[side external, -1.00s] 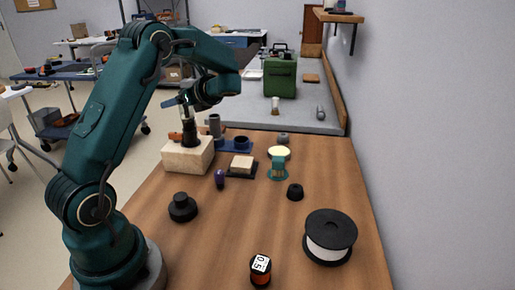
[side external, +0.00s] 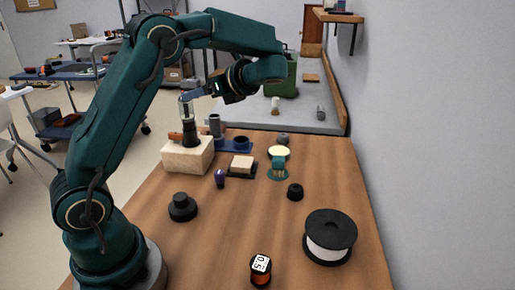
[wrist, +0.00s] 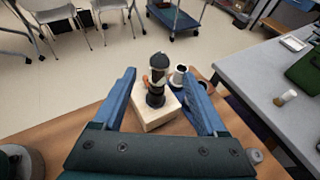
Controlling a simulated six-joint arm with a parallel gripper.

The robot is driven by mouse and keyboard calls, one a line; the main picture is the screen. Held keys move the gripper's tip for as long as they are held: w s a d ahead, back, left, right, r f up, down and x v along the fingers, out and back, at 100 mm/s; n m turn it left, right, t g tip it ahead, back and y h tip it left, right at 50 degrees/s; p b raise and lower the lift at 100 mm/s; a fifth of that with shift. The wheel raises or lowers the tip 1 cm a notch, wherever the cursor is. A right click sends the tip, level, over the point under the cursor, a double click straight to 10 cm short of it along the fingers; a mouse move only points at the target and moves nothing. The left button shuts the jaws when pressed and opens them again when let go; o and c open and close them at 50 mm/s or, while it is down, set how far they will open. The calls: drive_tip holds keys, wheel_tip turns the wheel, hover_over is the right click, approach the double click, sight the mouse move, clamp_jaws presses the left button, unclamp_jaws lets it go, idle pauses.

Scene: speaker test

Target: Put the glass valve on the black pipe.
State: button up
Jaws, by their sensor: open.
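The black pipe (side external: 190,132) stands upright on a pale wooden block (side external: 187,156). The glass valve (side external: 186,109), a clear cylinder with a dark top, sits upright on the pipe's upper end. In the wrist view, the valve (wrist: 159,62) stands in line above the pipe (wrist: 155,98), with an orange part at its side. My gripper (side external: 188,96) is open, with its blue fingers beside the valve's top in the side view. In the wrist view, my gripper (wrist: 158,75) has its fingers wide apart on both sides of the valve, touching nothing that I can make out.
A grey cylinder (side external: 215,126) stands just behind the block, near a blue holder (side external: 236,149). A black knob (side external: 183,208), a purple item (side external: 220,178), a teal stand (side external: 278,170) and a spool (side external: 330,238) are spread over the wooden table.

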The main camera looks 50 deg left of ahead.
drive_tip(key=s+d+f+n+t+h, duration=0.2)
drive_tip(key=s+d+n+t+h, duration=0.2)
drive_tip(key=d, duration=0.7)
drive_tip(key=s+d+f+n+t+h, duration=0.3)
drive_tip(key=s+d+n+t+h, duration=0.1)
drive_tip(key=s+d+n+h, duration=0.3)
drive_tip(key=d+n+h, duration=0.2)
drive_tip(key=d+n, duration=0.2)
drive_tip(key=d, duration=0.1)
drive_tip(key=shift+s+d+t, duration=0.3)
drive_tip(key=shift+s, duration=0.1)
